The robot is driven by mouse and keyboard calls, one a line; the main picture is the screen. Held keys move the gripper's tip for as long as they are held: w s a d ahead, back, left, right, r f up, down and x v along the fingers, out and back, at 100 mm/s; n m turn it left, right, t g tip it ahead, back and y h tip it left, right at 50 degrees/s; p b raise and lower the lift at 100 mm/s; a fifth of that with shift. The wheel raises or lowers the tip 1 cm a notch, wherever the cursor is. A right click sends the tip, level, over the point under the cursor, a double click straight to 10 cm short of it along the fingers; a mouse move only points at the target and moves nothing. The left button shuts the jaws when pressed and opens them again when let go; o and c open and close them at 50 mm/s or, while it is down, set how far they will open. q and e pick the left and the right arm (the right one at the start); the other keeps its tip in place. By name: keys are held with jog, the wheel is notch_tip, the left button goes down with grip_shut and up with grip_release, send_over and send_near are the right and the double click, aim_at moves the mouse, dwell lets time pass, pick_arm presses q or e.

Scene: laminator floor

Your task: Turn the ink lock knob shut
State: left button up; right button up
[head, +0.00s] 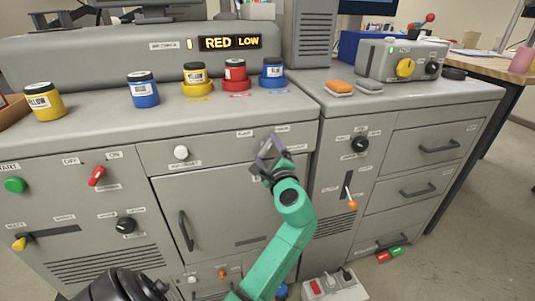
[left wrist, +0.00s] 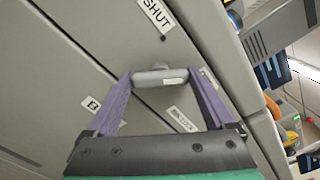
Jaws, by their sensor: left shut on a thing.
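My left gripper (head: 268,146) is at the front of the grey cabinet, near the top of the front panel. In the left wrist view its two purple fingers (left wrist: 160,88) are shut on a small grey knob, the ink lock knob (left wrist: 158,76). The knob's bar lies crosswise between the fingertips. A "SHUT" label (left wrist: 157,14) is on the panel beyond the knob, with a small dark dot beside it. A label that seems to end in "LOCK" (left wrist: 181,120) is on the near side. In the head view the gripper hides the knob. My right gripper is not in view.
A white knob (head: 181,152) and a door handle (head: 186,230) are left of the gripper. A dark knob (head: 360,144) and an orange-tipped lever (head: 350,198) are to the right. Several ink jars, including a red one (head: 235,74), stand on the counter above.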

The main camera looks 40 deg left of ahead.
pick_arm(q)
jog(key=n+b, duration=0.2)
jog(key=n, duration=0.1)
jog(key=shift+f, duration=0.25)
jog(key=n+b, duration=0.3)
jog(key=n, duration=0.1)
jog(key=n+b, duration=0.5)
jog(key=n, duration=0.2)
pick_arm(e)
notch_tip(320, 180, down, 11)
pick_arm(q)
jog(key=shift+n+b, duration=0.5)
jog(key=shift+b, duration=0.05)
jog(key=shift+n, duration=0.5)
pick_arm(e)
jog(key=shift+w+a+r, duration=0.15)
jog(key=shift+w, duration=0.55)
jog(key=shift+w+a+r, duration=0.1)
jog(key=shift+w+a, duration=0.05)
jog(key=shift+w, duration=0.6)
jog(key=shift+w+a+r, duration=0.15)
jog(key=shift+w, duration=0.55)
pick_arm(q)
jog(key=o, duration=1.1)
jog(key=shift+r, duration=0.1)
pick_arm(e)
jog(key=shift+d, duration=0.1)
